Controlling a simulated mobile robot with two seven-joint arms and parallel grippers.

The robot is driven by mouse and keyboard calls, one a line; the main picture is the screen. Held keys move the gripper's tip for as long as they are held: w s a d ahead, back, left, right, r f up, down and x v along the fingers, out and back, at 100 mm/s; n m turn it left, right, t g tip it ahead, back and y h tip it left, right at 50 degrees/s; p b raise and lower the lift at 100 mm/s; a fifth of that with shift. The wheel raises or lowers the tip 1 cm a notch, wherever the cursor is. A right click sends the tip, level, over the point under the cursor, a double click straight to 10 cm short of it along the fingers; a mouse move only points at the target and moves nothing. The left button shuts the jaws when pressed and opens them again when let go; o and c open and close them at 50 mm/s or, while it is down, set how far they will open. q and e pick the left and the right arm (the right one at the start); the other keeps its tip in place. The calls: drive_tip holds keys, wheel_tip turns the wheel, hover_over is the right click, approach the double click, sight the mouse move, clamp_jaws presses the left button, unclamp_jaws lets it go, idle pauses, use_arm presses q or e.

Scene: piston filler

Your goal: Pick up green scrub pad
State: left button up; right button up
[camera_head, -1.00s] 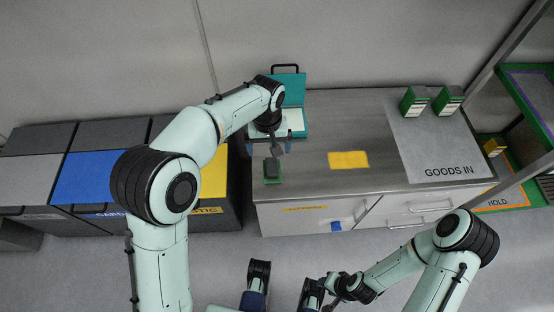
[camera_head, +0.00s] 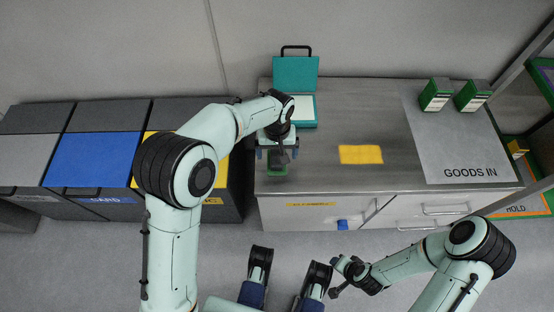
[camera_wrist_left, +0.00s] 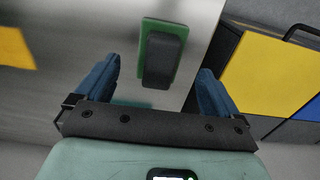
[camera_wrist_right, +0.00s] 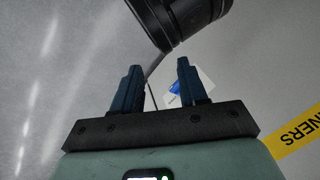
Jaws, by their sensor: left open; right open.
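The green scrub pad (camera_head: 277,168) lies on the left end of the grey worktop near its front edge, partly hidden by my left gripper (camera_head: 277,152) in the head view. In the left wrist view the pad (camera_wrist_left: 147,50) shows a green base with a dark grey block on top. My left gripper (camera_wrist_left: 160,72) is open above the pad, with one blue finger to each side and neither visibly touching it. My right gripper (camera_wrist_right: 160,68) is open and empty, low in front of the counter.
A teal case (camera_head: 296,74) stands open behind the pad. A yellow label (camera_head: 361,154) lies mid-worktop. Green-and-white boxes (camera_head: 435,95) stand on the GOODS IN mat (camera_head: 450,150). Lidded bins, including a blue one (camera_head: 95,160), stand left of the counter.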

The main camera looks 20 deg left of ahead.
use_arm(q)
wheel_tip(320, 180, down, 5)
drive_tip(key=shift+w+r+b, duration=0.15)
drive_tip(key=shift+r+b, duration=0.05)
drive_tip(key=shift+b, duration=0.5)
drive_tip(key=shift+r, duration=0.1)
use_arm(e)
drive_tip(key=w+f, duration=0.1)
drive_tip(key=w+d, duration=0.1)
drive_tip(key=shift+w+d+f+t+h, duration=0.2)
drive_tip(key=shift+w+f+t+h, duration=0.1)
drive_tip(key=shift+f+t, duration=0.1)
use_arm(q)
drive_tip(key=c, duration=1.2)
drive_tip(key=shift+o, duration=0.2)
drive_tip(key=shift+r, duration=0.1)
wheel_tip(320, 180, up, 20)
drive_tip(key=p, duration=0.5)
drive_tip(key=shift+p, duration=0.3)
use_arm(e)
drive_tip(key=s+a+r+g+y, duration=0.1)
drive_tip(key=s+a+r+g, duration=0.1)
drive_tip(key=s+a+r, duration=0.2)
drive_tip(key=s+r, duration=0.2)
drive_tip(key=s, duration=0.2)
drive_tip(key=shift+s+a+r+g+y, duration=0.15)
drive_tip(key=shift+s+g+y, duration=0.15)
drive_tip(key=shift+g, duration=0.1)
